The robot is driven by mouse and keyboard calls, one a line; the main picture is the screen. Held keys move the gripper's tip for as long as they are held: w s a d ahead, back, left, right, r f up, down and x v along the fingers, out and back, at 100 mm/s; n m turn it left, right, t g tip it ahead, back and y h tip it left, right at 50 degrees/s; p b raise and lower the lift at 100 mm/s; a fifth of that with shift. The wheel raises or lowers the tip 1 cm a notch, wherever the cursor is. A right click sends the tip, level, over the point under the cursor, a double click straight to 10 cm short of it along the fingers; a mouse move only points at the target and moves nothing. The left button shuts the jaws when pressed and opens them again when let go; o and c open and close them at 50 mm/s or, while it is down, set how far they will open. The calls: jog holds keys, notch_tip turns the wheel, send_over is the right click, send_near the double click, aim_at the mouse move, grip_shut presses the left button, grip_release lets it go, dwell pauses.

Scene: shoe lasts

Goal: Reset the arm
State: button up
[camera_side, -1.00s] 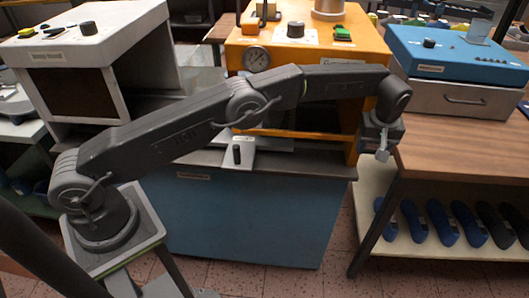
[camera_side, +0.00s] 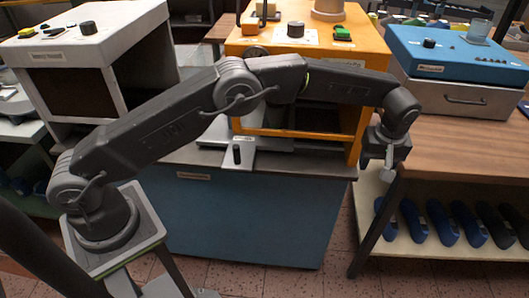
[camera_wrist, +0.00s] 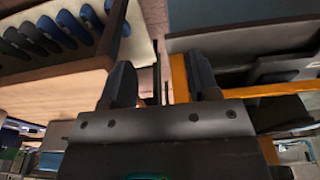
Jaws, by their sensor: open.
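My gripper (camera_side: 386,172) hangs at the end of my arm in the side view, over the gap between the orange machine (camera_side: 300,50) and the wooden table (camera_side: 460,148). In the wrist view my gripper (camera_wrist: 160,85) shows its two dark fingers apart, with nothing between them. The fingers touch nothing that I can see. The orange machine's frame (camera_wrist: 180,78) also shows beside the right finger in the wrist view.
A blue cabinet (camera_side: 250,220) stands under the orange machine. The blue-topped machine (camera_side: 450,58) sits on the wooden table. Several dark blue shoe lasts (camera_side: 440,222) rest on the low shelf (camera_side: 400,246). A white machine (camera_side: 95,45) stands at the left. The tiled floor is open in front.

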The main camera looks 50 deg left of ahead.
jog(key=s+a+r+m+t, duration=0.1)
jog(key=s+a+r, duration=0.3)
jog(key=r, duration=0.3)
jog(key=s+a+r+m+h, duration=0.1)
jog(key=s+a+r+m, duration=0.1)
jog(key=s+a+r, duration=0.4)
jog(key=s+a+r+m+t, duration=0.1)
jog(key=s+a+r, duration=0.2)
jog(key=r, duration=0.5)
jog(key=s+a+f+m+t, duration=0.1)
jog(key=s+a+m, duration=0.1)
jog(key=s, duration=0.9)
jog(key=s+a+f+m+t, duration=0.1)
jog(key=s+a, duration=0.4)
jog(key=s, duration=0.7)
jog(key=shift+f+m, duration=0.6)
jog(key=shift+m, duration=0.4)
jog(key=shift+a, duration=0.15)
